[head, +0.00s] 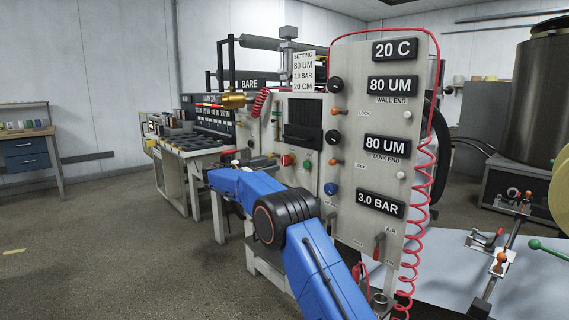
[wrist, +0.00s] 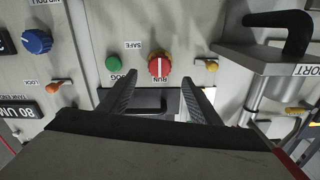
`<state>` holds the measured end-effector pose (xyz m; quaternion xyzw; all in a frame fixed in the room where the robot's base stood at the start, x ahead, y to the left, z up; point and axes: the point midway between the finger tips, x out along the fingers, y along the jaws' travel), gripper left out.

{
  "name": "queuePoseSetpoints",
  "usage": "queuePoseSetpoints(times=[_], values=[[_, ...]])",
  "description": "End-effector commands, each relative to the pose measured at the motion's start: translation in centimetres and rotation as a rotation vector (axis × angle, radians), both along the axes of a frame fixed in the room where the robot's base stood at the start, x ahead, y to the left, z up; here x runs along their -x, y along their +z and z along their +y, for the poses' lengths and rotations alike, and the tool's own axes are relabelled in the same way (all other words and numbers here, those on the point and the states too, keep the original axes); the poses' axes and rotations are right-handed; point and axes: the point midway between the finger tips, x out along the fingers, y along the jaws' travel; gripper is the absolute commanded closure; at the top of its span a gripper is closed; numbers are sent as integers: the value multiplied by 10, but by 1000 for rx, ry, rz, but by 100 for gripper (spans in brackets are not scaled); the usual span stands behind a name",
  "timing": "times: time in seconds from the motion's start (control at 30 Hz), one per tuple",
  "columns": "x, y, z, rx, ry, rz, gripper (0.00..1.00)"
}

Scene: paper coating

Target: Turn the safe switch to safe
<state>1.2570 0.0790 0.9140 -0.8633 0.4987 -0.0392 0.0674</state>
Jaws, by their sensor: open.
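The safe switch is a red knob (wrist: 159,65) on a grey panel in the wrist view, with a pale vertical bar across its face. The panel lettering appears upside down there: RUN lies just below the knob and SAFE above and to its left. Which end of the bar is the pointer, I cannot tell. My gripper (wrist: 160,78) is open and empty, its two dark fingers reaching toward the panel on either side of the knob's lower part. Contact is not visible. In the head view the red knob (head: 287,160) shows beyond my blue arm.
A green button (wrist: 113,63) is left of the knob and a small orange toggle (wrist: 211,65) right of it. A blue knob (wrist: 37,41) is farther left. A black handle (wrist: 282,30) on a grey block juts out at upper right.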

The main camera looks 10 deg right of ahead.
Motion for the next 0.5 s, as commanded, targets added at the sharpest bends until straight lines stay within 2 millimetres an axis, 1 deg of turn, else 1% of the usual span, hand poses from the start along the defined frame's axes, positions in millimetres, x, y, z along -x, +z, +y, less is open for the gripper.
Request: queuePoseSetpoints(times=[0.03,0.3,0.5], values=[[-5,0,-9,0,-2,0,43],[-28,0,-50,-1,-2,-1,43],[-42,0,-73,0,-1,0,43]])
